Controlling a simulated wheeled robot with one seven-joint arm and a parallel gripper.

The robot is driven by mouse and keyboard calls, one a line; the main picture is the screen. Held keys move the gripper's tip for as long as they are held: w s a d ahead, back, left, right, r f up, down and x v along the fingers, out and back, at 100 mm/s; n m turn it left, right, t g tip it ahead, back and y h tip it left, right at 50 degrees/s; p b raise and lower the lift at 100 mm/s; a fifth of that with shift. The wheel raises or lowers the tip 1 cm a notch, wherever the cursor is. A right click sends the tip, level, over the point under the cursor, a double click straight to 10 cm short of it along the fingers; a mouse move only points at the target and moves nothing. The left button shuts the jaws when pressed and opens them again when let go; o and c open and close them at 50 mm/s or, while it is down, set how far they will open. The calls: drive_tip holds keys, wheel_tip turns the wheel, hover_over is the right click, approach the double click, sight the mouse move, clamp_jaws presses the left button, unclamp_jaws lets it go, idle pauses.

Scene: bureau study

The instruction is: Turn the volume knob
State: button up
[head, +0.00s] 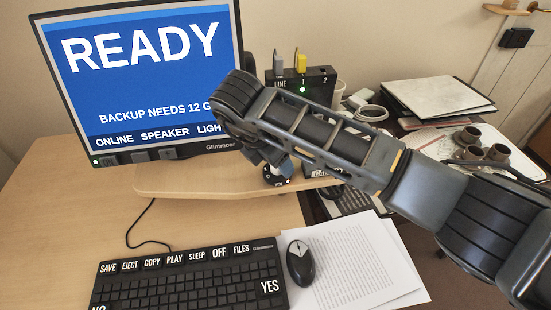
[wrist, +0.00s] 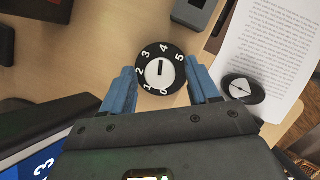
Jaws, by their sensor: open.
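The volume knob (wrist: 160,70) shows in the wrist view as a round black dial with white numbers and a pale grip with a dark pointer bar. In the head view the knob (head: 275,174) is mostly hidden behind my arm, on the wooden shelf under the monitor. My gripper (wrist: 162,84) is open in the wrist view, one blue finger at the left of the knob and one at the right. A gap shows between the left finger and the knob. The right finger is close to the dial's lower right edge. Contact cannot be told.
The monitor (head: 140,75) reads READY and stands behind the wooden shelf (head: 165,180). A black box with plugs (head: 320,78) is behind my arm. The keyboard (head: 190,285), mouse (head: 300,262) and papers (head: 370,265) lie in front. Bare desk is at left.

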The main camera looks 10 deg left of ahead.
drive_tip(key=shift+r, duration=0.1)
drive_tip(key=v, duration=0.7)
drive_tip(key=shift+r, duration=0.25)
drive_tip(key=shift+s+a, duration=0.1)
drive_tip(key=shift+s, duration=0.05)
